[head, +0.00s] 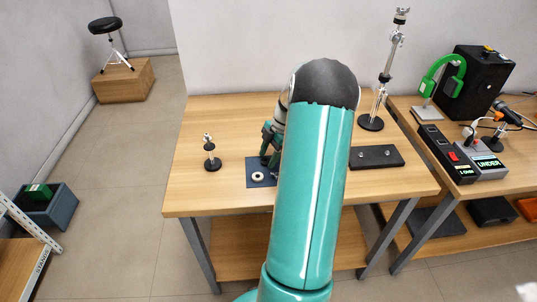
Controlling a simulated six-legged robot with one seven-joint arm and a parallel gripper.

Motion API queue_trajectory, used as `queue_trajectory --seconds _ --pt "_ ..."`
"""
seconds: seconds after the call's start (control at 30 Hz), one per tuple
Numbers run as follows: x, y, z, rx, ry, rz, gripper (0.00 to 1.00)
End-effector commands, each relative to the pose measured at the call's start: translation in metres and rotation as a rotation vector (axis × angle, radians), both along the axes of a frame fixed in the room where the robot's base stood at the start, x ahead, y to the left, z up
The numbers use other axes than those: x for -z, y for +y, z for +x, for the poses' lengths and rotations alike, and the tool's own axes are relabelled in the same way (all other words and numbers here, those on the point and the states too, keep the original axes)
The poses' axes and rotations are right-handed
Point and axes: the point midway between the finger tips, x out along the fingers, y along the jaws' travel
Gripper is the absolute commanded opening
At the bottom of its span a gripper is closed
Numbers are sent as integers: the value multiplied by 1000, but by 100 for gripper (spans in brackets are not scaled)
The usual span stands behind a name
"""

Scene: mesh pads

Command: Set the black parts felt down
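A dark flat slab (390,160) with small shiny parts on it lies on the right of the wooden table; it may be the black parts felt, but I cannot tell its material. A navy blue mat (252,184) lies near the table's middle, with a pale ring (258,176) on it. My gripper (268,158) points down at the far part of the blue mat. My teal arm hides the mat's right side and part of the gripper. I cannot tell whether the fingers touch or hold anything.
A small stand with a black base (212,164) is left of the mat. A tall metal stand (371,122) is at the back right. A right-hand bench holds a black box (478,80), a green clamp-like device (443,72) and an instrument with a lit display (487,163). The table's left front is clear.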

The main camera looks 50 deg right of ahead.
Motion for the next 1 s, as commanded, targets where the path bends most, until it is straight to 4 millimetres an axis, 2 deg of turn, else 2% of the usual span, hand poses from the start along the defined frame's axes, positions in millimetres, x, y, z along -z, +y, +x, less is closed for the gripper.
queue_trajectory --seconds 0.27,0.43,0.57,0.8,1.0 --pt "0 0 0 0 0 0 52" --pt "-11 -3 -1 0 0 -1 52" --pt "-32 -11 -5 2 -2 -4 52" --pt "-80 -29 -14 1 -2 -3 52" --pt "-107 -39 -19 0 -1 0 52"
